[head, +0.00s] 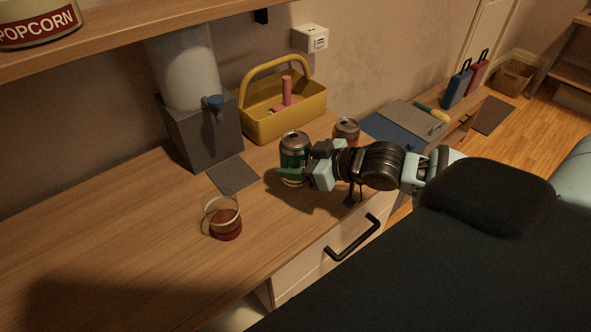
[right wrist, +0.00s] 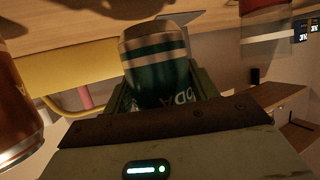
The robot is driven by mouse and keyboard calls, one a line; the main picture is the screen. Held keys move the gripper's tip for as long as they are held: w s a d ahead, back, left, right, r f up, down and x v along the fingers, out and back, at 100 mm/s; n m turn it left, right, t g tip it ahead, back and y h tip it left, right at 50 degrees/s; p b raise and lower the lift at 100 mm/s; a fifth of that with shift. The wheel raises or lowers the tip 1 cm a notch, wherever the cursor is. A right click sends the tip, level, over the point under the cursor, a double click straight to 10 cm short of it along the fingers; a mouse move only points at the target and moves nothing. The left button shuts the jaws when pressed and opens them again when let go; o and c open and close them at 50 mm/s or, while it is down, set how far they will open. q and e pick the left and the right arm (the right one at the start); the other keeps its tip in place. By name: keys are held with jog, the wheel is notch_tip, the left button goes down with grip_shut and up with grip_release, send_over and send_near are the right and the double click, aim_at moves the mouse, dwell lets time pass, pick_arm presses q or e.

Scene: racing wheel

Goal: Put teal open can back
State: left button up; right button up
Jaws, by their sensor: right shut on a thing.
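The teal can (head: 294,149) stands upright at the right part of the wooden counter, in front of the yellow basket. My right gripper (head: 292,172) reaches in from the right and is shut on the can's lower part. In the right wrist view the teal can (right wrist: 158,65) sits between the two fingers of the gripper (right wrist: 165,95). I cannot tell whether the can's base touches the counter. My left gripper is not in view.
A reddish-brown can (head: 346,131) stands close behind my right gripper. A yellow basket (head: 290,120) and a grey dispenser (head: 200,130) stand at the back. The left counter is clear.

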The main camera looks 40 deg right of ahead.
jog(key=shift+w+d, duration=0.2)
jog(key=shift+w, duration=0.1)
jog(key=shift+f, duration=1.8)
jog(key=shift+f, duration=0.15)
jog(key=o, duration=1)
